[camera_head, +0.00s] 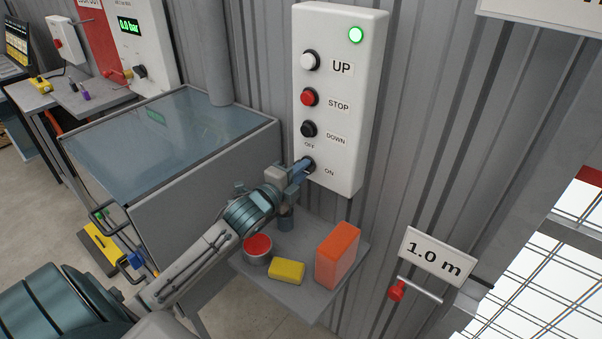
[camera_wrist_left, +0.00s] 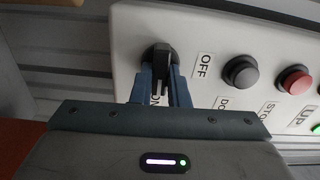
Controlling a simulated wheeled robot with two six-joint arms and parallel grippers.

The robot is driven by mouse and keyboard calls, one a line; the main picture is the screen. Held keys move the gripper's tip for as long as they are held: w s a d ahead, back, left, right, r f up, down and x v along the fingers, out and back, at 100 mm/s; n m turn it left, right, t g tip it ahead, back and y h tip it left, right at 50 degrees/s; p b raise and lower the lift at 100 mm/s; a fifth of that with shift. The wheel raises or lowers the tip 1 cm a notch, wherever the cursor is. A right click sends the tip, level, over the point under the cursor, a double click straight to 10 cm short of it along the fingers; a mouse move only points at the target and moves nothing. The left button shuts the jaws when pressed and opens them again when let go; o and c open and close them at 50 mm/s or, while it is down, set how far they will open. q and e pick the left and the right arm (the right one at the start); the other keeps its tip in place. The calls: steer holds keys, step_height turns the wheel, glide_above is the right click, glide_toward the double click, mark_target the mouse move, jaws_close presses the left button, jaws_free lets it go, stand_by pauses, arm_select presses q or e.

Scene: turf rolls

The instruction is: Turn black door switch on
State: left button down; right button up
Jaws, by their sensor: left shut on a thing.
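The black door switch (camera_head: 309,163) is a rotary knob at the bottom of the white control box, between the OFF and ON labels. My left gripper (camera_head: 299,172) reaches it from the lower left and is shut on it. In the left wrist view the switch (camera_wrist_left: 160,57) sits between the two blue fingers (camera_wrist_left: 160,86). Its raised handle lies in line with the fingers, toward the partly covered ON label; its exact angle is hard to tell. The OFF label (camera_wrist_left: 203,66) is clear to the right. My right gripper is out of view.
Above the switch on the control box (camera_head: 342,105) are black DOWN (camera_head: 309,129), red STOP (camera_head: 310,97) and white UP (camera_head: 310,60) buttons, and a lit green lamp (camera_head: 356,35). Below, a small shelf (camera_head: 303,300) holds an orange box (camera_head: 337,256), yellow block (camera_head: 287,271) and red-topped can (camera_head: 257,249).

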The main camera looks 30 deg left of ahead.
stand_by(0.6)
arm_select(q)
steer(key=c, duration=1.4)
jaws_free()
steer(key=shift+s, duration=0.1)
steer(key=s+b, duration=0.2)
steer(key=s, duration=0.8)
steer(key=shift+s+a, duration=0.3)
steer(key=shift+a, duration=0.1)
